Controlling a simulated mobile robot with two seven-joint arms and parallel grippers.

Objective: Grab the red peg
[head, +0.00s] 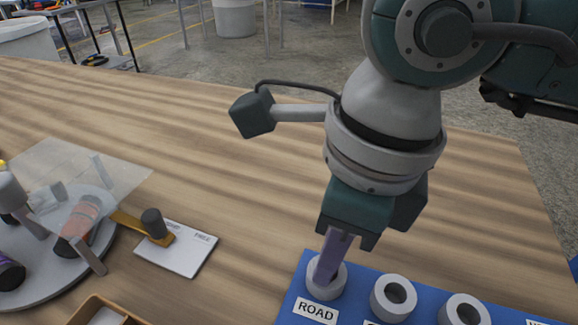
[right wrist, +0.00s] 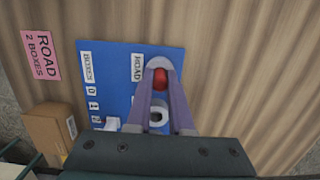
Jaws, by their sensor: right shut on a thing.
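The red peg (right wrist: 160,78) shows in the right wrist view between the fingertips of my right gripper (right wrist: 160,82). The gripper is shut on it. The peg is at the grey ring-shaped holder (head: 325,292) by the ROAD label on the blue board (head: 292,298). In the head view my right gripper (head: 328,268) points down, with its purple fingertips at the ring's opening; they hide the peg there. I cannot tell how deep the peg sits in the holder. My left gripper is not in view.
Two empty grey rings (head: 392,298) (head: 464,312) stand to the right on the board. A white card (head: 178,252) and a round grey tray (head: 40,285) with several items lie left. In the wrist view, a cardboard box (right wrist: 48,130) and pink sign (right wrist: 40,54) lie left.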

